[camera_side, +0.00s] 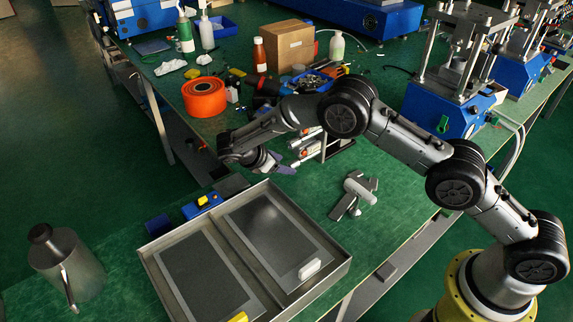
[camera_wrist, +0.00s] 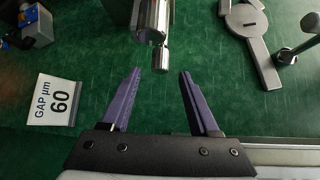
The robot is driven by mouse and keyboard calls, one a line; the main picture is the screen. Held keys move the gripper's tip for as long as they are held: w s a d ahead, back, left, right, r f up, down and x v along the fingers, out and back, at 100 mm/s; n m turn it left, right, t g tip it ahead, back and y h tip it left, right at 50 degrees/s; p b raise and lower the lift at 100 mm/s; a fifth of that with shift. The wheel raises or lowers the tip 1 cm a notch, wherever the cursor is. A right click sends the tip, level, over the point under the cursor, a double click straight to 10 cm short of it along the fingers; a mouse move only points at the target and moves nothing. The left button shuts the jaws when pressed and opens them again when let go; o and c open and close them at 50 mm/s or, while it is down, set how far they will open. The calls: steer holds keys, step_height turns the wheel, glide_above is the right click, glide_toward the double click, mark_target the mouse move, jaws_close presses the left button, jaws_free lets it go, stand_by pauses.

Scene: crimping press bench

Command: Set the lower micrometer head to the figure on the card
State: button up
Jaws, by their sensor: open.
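In the wrist view a silver micrometer head (camera_wrist: 152,18) comes in from the top edge, its narrower end knob (camera_wrist: 161,57) pointing towards my gripper (camera_wrist: 161,72). My purple fingers are spread open and empty. The knob lies between the lines of the two fingertips, just beyond them, with no visible contact. Only one head shows there, and I cannot tell whether it is the lower one. Its scale is not readable. A white card (camera_wrist: 54,101) left of my fingers reads "GAP µm 60". In the side view my gripper (camera_side: 291,169) is beside a small metal fixture (camera_side: 328,146), partly hidden by my arm.
A grey flat tool with a round disc (camera_wrist: 244,20) lies right of the head. In the side view a metal tray (camera_side: 228,238) is in front, a blue block (camera_side: 200,206) behind it, and an orange tape roll (camera_side: 204,97) farther back. Green bench is clear around the fixture's front.

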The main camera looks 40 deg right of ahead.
mark_target(293, 165)
steer(key=shift+x, duration=1.3)
steer(key=shift+c, duration=0.4)
jaws_close()
